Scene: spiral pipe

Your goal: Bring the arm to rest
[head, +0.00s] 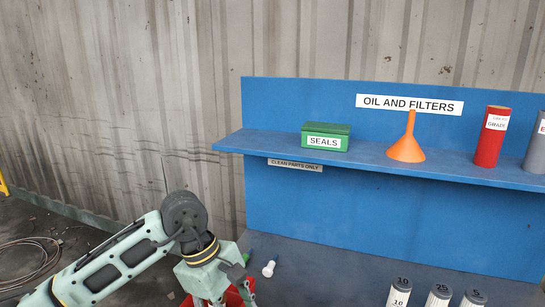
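My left arm comes in from the left, and its gripper (232,298) points down at the bottom edge of the head view. Its fingertips are cut off by the frame, so I cannot tell whether it is open or shut, or whether it holds anything. A red thing (236,295), perhaps a bin, shows partly behind and below the gripper. My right gripper is not in view.
A blue bench has a shelf (375,163) bearing a green SEALS box (326,137), an orange funnel (406,144), a red tube (491,137) and a grey tube (537,145). Below are a small white part (269,268) and labelled cylinders (437,296). A corrugated wall stands behind.

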